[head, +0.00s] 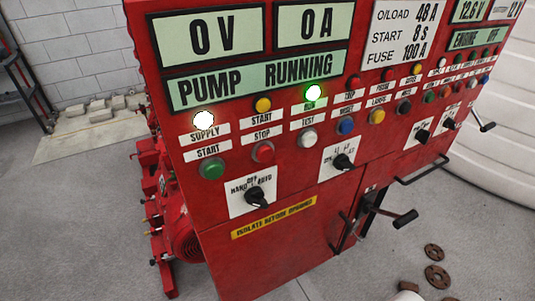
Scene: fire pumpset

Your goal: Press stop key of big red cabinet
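The big red cabinet (330,205) fills the middle of the head view, its front panel facing me at a slant. The stop key (263,152) is a round red button directly under a white STOP label (262,133). It sits right of the green start button (211,169) and above the hand/auto selector knob (256,195). Nothing covers the stop key. The display (257,81) reads PUMP RUNNING, and a green lamp (313,92) and the white SUPPLY lamp (203,120) are lit. My gripper is not in view.
More buttons, lamps and black knobs (344,161) continue rightward. Dark handles (405,218) stick out at the lower right. Rusty round flanges (437,276) lie on the floor there. Red pump machinery (180,235) stands at the left, and a white ribbed tank (490,150) at the right.

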